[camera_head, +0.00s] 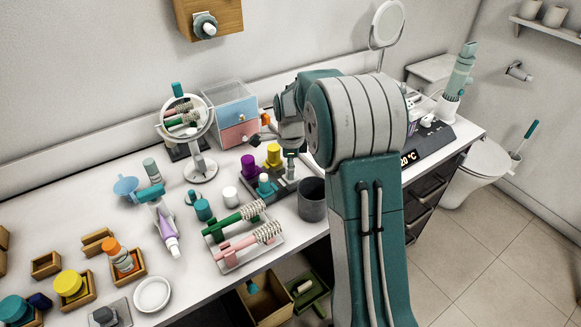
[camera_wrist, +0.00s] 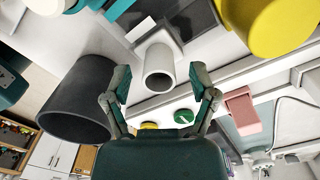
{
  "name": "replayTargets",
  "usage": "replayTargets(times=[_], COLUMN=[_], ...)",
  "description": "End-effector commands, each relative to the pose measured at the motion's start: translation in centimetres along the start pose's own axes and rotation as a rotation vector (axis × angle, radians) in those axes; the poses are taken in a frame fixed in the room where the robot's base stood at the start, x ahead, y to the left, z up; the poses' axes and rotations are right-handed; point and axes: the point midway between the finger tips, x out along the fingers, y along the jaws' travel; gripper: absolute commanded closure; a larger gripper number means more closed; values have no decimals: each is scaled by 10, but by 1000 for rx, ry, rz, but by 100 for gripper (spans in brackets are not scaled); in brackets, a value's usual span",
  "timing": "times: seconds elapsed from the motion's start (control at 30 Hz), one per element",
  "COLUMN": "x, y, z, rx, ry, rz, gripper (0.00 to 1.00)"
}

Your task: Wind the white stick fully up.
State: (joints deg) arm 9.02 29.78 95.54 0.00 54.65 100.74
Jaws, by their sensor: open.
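The white stick (camera_wrist: 158,66) is a short pale cylinder standing on a dark rack, seen from near its upper end in the wrist view. My gripper (camera_wrist: 161,78) is open, with one finger on each side of the stick; I see gaps and no clear contact. In the head view the stick (camera_head: 291,168) shows small and partly hidden below my wrist. On the same rack (camera_head: 284,188) stand a yellow stick (camera_head: 273,156), a purple stick (camera_head: 248,166) and a teal piece with a pale top (camera_head: 264,184).
A dark grey cup (camera_head: 313,199) stands close beside the rack; it also fills the left of the wrist view (camera_wrist: 75,100). A drawer box (camera_head: 235,115) is behind. A round mirror (camera_head: 187,116) stands to the left.

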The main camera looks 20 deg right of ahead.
Motion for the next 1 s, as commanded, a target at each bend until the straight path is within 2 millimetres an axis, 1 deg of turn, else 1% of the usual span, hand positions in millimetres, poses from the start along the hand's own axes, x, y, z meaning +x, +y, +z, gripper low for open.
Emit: replayTargets(times=[0.27, 0.3, 0.37, 0.4, 0.43, 0.47, 0.8, 1.0], x=[3, 3, 3, 3, 3, 3, 4, 4], y=[0, 0, 0, 0, 0, 0, 0, 0], z=[0, 0, 0, 0, 0, 0, 0, 0], rx=[0, 0, 0, 0, 0, 0, -13, -82], ry=[0, 0, 0, 0, 0, 0, 0, 0], rz=[0, 0, 0, 0, 0, 0, 2, 3], gripper=[25, 34, 61, 79, 92, 100, 100, 100])
